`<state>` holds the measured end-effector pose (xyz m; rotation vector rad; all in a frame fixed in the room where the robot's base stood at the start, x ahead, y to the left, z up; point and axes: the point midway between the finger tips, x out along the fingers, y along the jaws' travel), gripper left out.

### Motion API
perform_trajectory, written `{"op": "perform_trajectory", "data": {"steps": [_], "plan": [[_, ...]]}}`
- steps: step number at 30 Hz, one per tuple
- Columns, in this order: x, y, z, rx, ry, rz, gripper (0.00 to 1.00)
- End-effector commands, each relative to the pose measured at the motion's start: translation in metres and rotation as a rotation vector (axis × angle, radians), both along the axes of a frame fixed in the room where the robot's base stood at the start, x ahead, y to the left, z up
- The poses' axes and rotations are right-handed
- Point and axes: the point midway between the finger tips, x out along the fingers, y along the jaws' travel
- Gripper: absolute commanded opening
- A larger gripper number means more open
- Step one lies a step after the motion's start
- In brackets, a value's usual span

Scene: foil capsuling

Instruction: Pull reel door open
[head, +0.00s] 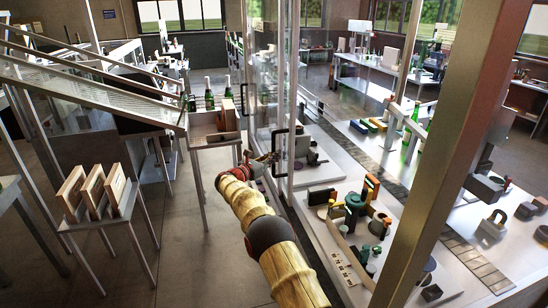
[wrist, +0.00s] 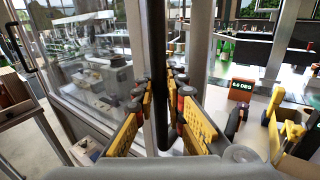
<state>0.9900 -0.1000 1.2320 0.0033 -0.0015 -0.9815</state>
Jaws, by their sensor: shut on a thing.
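The reel door's black upright handle (wrist: 158,75) runs between my gripper's yellow-padded fingers (wrist: 165,110) in the wrist view. The fingers are closed in around it, one on each side. In the head view the same handle (head: 280,155) stands on a metal upright at the edge of the glass enclosure, and my gripper (head: 270,159) reaches it from the left. A metal frame post (wrist: 201,60) stands just behind the handle. I cannot tell for sure how far the door stands open. A small display (wrist: 242,84) seems to read 0.0 DEG.
A second black handle (head: 244,99) is on the glass farther back. The right bench (head: 335,185) holds several parts. Floor (head: 180,255) left of my arm is clear.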

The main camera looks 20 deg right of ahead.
Motion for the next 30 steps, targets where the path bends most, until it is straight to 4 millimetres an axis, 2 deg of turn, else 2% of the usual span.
{"op": "perform_trajectory", "data": {"steps": [5,6,15,25,30], "plan": [[0.000,0.001,0.000,0.000,0.000,0.001,0.00],[0.000,0.001,0.000,0.000,0.000,0.001,0.13],[0.000,0.000,0.000,0.000,0.000,0.000,0.30],[-0.002,0.003,0.000,0.000,0.000,0.000,0.30],[-0.012,0.020,0.000,0.000,0.002,0.003,0.30]]}}
